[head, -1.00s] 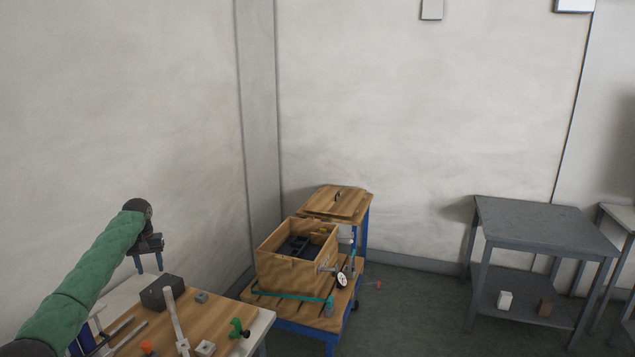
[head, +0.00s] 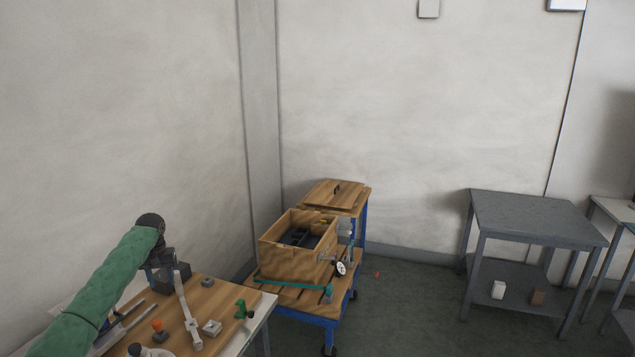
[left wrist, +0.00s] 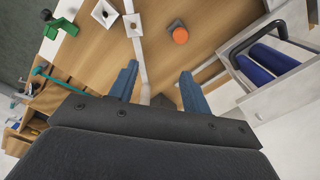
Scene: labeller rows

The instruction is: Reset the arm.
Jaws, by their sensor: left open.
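My left arm, in a green sleeve, comes in from the lower left of the head view. In the left wrist view the two blue fingers of the left gripper (left wrist: 158,88) stand apart. I see nothing held between them. My right gripper is not in view.
The bench holds an orange-topped piece (head: 157,326), a grey block (head: 212,328) and a green clamp-like piece (head: 243,309). A blue-framed cart with a wooden box (head: 290,264) stands beyond it. Dark floor lies between the cart and a grey table (head: 540,218).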

